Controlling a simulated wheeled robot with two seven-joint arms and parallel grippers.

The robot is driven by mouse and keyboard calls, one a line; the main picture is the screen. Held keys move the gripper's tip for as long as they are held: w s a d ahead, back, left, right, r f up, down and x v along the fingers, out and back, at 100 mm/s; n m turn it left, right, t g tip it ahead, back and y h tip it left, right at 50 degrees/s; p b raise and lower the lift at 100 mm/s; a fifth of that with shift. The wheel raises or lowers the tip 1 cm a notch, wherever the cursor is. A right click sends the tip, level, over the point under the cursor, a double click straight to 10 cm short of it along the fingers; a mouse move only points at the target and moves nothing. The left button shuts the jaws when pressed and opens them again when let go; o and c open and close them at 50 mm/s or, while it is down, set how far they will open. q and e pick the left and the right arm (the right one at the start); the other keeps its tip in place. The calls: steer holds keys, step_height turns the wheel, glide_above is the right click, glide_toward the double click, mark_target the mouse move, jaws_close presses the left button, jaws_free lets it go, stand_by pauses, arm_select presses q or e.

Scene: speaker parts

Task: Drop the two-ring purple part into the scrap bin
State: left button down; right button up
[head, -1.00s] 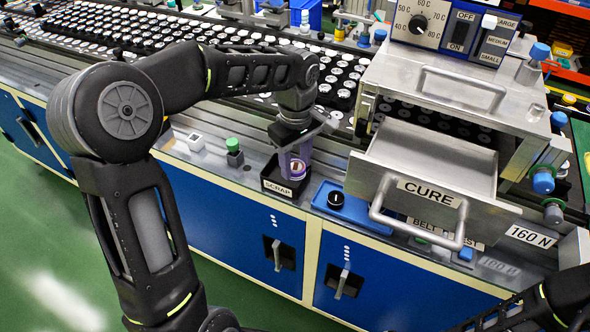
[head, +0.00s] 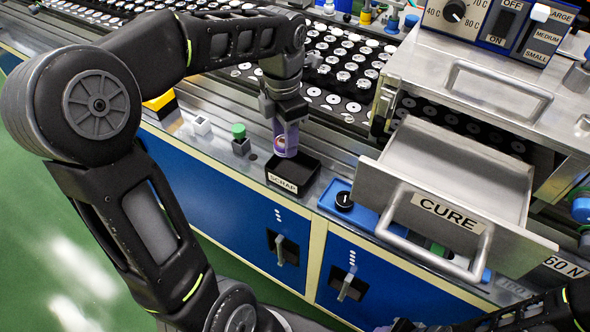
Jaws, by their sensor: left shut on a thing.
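The purple part (head: 288,141) hangs in my left gripper (head: 287,118), whose jaws are shut on it. A pale round face with a coloured ring shows on the part; its far side and upper end are hidden by the gripper. The black scrap bin (head: 308,172), labelled SCRAP, stands on the bench edge. The part is above the bin's left back side in the picture; I cannot tell whether it is over the opening. My right arm shows at the bottom right, but its gripper cannot be made out.
An open drawer marked CURE (head: 447,214) juts out right of the bin. A green-topped block (head: 240,140) and a white switch (head: 201,125) stand left. A conveyor with several round parts runs behind.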

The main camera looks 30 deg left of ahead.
arm_select(q)
steer(key=shift+f+b, duration=2.25)
steer(key=shift+f, duration=0.75)
steer(key=c, duration=0.7)
jaws_free()
steer(key=shift+r, duration=0.1)
step_height(320, 180, up, 8)
steer(key=shift+f, duration=0.15)
steer(key=shift+s, duration=0.1)
